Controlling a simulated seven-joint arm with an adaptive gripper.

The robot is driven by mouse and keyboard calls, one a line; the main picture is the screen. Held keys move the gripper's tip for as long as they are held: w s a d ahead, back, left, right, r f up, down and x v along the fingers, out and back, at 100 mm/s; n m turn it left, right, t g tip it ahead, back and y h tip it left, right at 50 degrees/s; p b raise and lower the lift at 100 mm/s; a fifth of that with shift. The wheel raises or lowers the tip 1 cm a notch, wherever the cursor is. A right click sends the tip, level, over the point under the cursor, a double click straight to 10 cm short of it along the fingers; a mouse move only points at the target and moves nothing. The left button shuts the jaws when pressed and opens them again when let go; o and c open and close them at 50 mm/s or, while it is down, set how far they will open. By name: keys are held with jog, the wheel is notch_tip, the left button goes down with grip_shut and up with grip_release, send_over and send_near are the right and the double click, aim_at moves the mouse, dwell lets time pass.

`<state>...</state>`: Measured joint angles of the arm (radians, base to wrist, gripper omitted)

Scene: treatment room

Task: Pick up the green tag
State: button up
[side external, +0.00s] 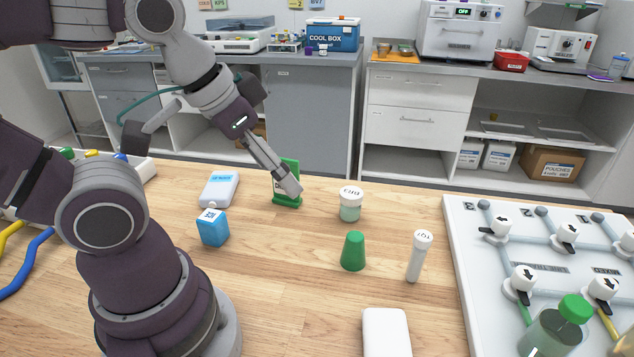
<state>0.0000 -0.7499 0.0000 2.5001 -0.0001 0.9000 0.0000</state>
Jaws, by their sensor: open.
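The green tag (289,168) stands upright on the wooden table, near the back edge, with a wider green foot (287,201) at its bottom. My gripper (288,188) is angled down at the tag from the upper left, and its fingers cover the tag's middle in this view. Only the upper part, the foot and a bit of the left side with white marking show. The gripper is open. I cannot tell whether a finger touches the tag.
Left of the tag are a blue cube (213,230) and a pale device (219,189). To its right stand a lidded jar (350,205), a green cup (353,251) and a capped tube (418,257). A valve board (470,262) fills the right side.

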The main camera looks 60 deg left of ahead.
jog(key=o, duration=0.4)
jog(key=n+g+y, duration=0.2)
jog(key=n+y, duration=0.1)
jog(key=n, duration=0.4)
send_near(284, 159)
jog(key=x, duration=1)
jog(key=shift+w+a+f, duration=0.1)
jog(key=shift+a+f, duration=0.05)
jog(key=shift+f, duration=0.2)
